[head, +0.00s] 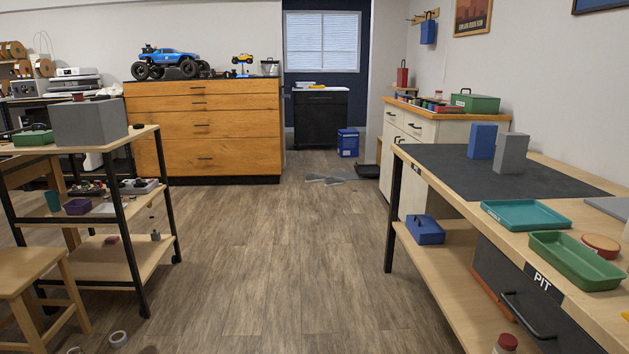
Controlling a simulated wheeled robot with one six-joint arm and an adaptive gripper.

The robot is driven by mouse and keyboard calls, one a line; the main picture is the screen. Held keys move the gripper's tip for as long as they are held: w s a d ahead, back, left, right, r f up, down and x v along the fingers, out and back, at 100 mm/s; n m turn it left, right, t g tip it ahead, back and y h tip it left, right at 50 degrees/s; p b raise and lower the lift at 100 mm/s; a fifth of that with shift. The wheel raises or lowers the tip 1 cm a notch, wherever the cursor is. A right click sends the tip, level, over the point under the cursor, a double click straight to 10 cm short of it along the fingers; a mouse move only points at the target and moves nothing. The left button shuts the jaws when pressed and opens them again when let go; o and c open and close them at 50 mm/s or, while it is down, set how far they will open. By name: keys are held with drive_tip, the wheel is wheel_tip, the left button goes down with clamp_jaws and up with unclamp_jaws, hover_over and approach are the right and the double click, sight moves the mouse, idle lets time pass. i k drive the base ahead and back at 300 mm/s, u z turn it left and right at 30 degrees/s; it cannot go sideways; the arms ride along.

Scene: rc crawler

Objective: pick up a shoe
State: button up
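I cannot make out a clear shoe in the head view. Some flat grey pieces (331,178) lie on the floor at the far end of the aisle, too small to identify. My gripper is not in view.
The wooden floor (270,240) is open down the middle. A workbench (560,164) with trays stands on the right, a shelved cart (140,142) and a stool (28,263) on the left. Wooden drawers (205,135) stand behind.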

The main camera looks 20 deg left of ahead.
sight(313, 177)
drive_tip(key=u, duration=0.1)
drive_tip(key=i, duration=0.85)
drive_tip(key=u, duration=0.3)
drive_tip(key=i, duration=1.9)
drive_tip(key=u, duration=0.5)
drive_tip(key=i, duration=1.9)
drive_tip(key=u, duration=0.2)
drive_tip(key=i, duration=3.2)
drive_tip(key=z, duration=0.05)
